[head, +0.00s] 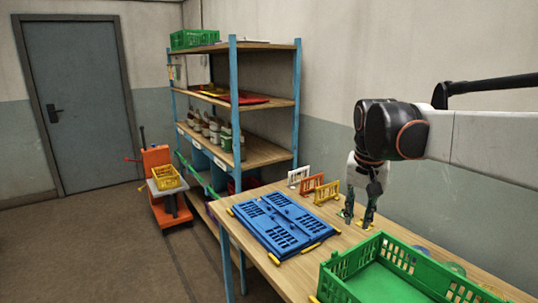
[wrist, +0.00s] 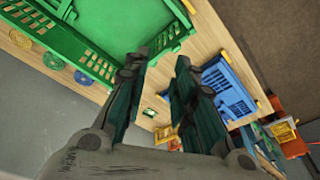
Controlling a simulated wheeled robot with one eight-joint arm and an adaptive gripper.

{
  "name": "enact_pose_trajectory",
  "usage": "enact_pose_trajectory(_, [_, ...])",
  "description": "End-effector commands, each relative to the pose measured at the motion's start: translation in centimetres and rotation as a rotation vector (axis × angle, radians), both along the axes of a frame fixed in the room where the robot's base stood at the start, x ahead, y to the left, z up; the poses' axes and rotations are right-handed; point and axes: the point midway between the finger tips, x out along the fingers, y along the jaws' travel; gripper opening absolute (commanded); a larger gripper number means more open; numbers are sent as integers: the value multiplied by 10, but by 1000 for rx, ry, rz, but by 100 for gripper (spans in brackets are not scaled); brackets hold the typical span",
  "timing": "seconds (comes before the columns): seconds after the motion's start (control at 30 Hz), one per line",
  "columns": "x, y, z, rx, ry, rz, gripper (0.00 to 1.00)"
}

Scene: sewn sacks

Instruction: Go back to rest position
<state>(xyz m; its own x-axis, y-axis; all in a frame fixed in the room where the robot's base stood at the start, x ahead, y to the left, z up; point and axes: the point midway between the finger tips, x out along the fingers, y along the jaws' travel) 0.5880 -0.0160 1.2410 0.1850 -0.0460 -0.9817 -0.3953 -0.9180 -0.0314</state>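My gripper (head: 358,215) points down over the wooden bench (head: 308,220), close to the wall side, with my arm reaching in from the right. Its two dark green fingers stand apart in both views, and the wrist view (wrist: 164,62) shows nothing held between them. A green crate (head: 335,268) stands in front of and to the right of the gripper in the head view. A flat blue folded crate (head: 280,224) lies to its left. A small green and white item (wrist: 150,112) lies beyond the gap between the fingers in the wrist view; I cannot tell what it is.
White (head: 298,176), orange (head: 312,184) and yellow (head: 327,192) small racks stand left of my gripper, near the wall. Several coloured discs (wrist: 52,60) lie between the green crate and the wall. A blue-posted shelf (head: 233,105) and an orange cart (head: 158,160) stand farther off. Floor at left is clear.

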Motion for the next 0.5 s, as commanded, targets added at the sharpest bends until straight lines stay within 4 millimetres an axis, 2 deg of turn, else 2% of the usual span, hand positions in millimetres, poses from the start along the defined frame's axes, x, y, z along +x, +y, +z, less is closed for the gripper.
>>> enact_pose_trajectory(0.03, [-15, 1, -1, -2, -22, 21, 24])
enact_pose_trajectory(0.27, [-73, 5, -10, -18, -122, 122, 24])
enact_pose_trajectory(0.5, [-132, 10, -33, -43, -228, 222, 24])
